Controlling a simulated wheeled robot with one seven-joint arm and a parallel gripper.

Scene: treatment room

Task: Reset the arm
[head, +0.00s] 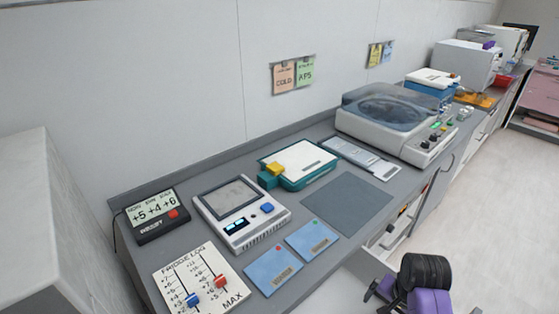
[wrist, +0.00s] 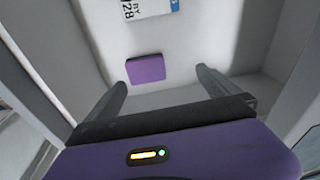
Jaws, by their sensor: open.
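My gripper (wrist: 162,80) is open in the wrist view, with its two grey fingers spread apart and nothing held between them. A purple block (wrist: 146,68) lies on a white floor beyond the fingertips, seen between them and apart from them. Part of my arm, purple and black, shows at the bottom right of the head view, beside the counter front. My fingertips cannot be made out clearly there.
White walls (wrist: 255,45) rise around the purple block. A printed label (wrist: 150,8) lies beyond it. In the head view an open drawer (head: 388,238) juts from under the grey counter (head: 232,150), which holds several devices and cards. The floor (head: 500,200) at right is clear.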

